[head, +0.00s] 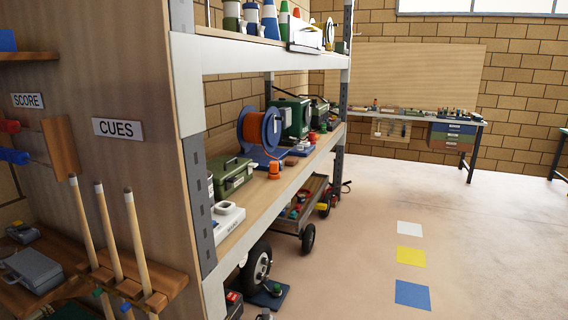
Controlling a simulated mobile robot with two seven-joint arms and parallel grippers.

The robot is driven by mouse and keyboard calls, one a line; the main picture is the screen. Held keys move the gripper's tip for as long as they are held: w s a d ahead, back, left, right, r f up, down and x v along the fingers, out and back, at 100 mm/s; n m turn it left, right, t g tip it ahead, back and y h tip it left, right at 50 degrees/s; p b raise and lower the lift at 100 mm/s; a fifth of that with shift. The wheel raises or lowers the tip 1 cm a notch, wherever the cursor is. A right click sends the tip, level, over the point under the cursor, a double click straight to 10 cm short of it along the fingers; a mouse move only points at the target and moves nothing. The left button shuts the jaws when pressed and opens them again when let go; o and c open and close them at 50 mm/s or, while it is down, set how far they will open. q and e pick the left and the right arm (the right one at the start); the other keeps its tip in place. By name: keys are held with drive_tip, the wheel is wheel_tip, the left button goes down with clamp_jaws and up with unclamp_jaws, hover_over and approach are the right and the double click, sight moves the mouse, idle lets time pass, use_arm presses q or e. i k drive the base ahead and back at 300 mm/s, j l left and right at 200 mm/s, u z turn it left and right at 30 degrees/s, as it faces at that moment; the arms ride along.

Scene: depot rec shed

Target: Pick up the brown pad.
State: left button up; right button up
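I cannot make out a brown pad for certain. A small dark brown piece (291,162) lies on the middle shelf, just right of the orange cone-like item, but it is too small to tell what it is. A brown wooden paddle-like board (61,148) hangs on the wooden panel at the left. Neither of my grippers shows in the head view.
The metal-framed shelf (285,190) holds a green case (232,178) and a blue reel (258,128). A cart (288,222) and a wheel (258,266) stick out below. A workbench (470,125) stands at the back wall. Floor with white, yellow and blue squares (412,294) is clear.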

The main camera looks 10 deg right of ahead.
sight(291, 161)
drive_tip(key=i+l+u, duration=0.15)
drive_tip(key=u, duration=0.25)
drive_tip(key=i+l+u, duration=0.15)
drive_tip(key=u, duration=0.25)
drive_tip(key=i+l+u, duration=0.1)
drive_tip(key=l, duration=0.2)
drive_tip(key=i+l+u, duration=0.15)
drive_tip(key=l, duration=0.15)
drive_tip(key=l+u, duration=0.1)
drive_tip(key=l, duration=0.2)
drive_tip(key=i+l, duration=0.15)
drive_tip(key=l, duration=0.25)
drive_tip(key=i+l+u, duration=0.1)
drive_tip(key=l, duration=0.3)
drive_tip(key=i+l, duration=0.15)
drive_tip(key=l, duration=0.3)
drive_tip(key=i+l+u, duration=0.1)
drive_tip(key=l, duration=0.3)
